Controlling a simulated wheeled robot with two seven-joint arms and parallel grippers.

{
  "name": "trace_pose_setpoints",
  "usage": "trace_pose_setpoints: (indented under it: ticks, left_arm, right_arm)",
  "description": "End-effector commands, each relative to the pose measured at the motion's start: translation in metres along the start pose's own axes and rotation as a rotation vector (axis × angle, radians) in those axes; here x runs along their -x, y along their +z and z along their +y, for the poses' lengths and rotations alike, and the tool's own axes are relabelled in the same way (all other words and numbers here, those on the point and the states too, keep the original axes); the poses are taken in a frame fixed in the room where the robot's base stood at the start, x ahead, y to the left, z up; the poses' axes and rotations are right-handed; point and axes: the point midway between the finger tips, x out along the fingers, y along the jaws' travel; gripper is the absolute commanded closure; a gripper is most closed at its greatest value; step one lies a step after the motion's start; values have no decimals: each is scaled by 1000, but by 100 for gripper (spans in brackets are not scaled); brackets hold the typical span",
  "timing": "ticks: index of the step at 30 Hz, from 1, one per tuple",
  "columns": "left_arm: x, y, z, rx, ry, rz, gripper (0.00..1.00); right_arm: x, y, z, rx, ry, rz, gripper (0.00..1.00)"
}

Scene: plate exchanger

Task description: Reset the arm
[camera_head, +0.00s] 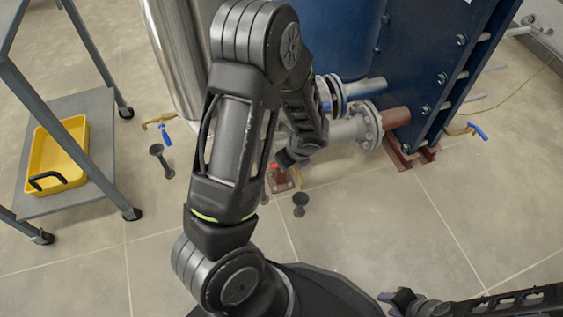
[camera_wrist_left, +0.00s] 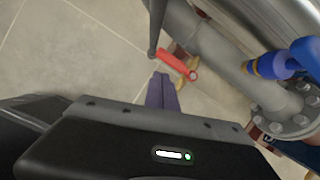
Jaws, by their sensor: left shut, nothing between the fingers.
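My left arm (camera_head: 230,150) rises through the middle of the head view, bent at the elbow, its forearm (camera_head: 303,115) reaching down in front of the pipes. In the left wrist view my left gripper (camera_wrist_left: 162,88) shows purple fingers closed together with nothing between them. They point at the floor near a red-handled valve (camera_wrist_left: 178,63), apart from it. In the head view the left fingers are hidden or too small to make out.
A blue plate exchanger (camera_head: 420,60) stands at the upper right, with flanged grey pipes (camera_head: 350,130) close to my left forearm. A steel tank (camera_head: 178,50) stands behind. A cart with a yellow tray (camera_head: 70,140) is at left. Floor at the lower right is mostly clear.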

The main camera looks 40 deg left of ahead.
Motion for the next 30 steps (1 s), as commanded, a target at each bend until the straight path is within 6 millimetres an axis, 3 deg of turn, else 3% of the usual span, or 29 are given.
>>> trace_pose_setpoints:
  ticks: [1, 5, 25, 28, 30]
  left_arm:
    - [10, 1, -1, 0, -2, 1, 100]
    - [18, 0, 0, -2, -1, 1, 100]
    - [18, -3, -1, 20, -5, 6, 100]
    - [19, -15, -7, 118, -28, 57, 100]
    - [21, -37, -11, 253, -40, 139, 100]
  right_arm:
    - [7, 0, -2, 0, 0, -2, 64]
    - [10, 1, -3, 0, 0, -6, 64]
    - [9, 2, -2, 0, 0, -7, 64]
    - [9, 2, -2, 0, 0, -7, 64]
    - [9, 2, -2, 0, 0, -7, 64]
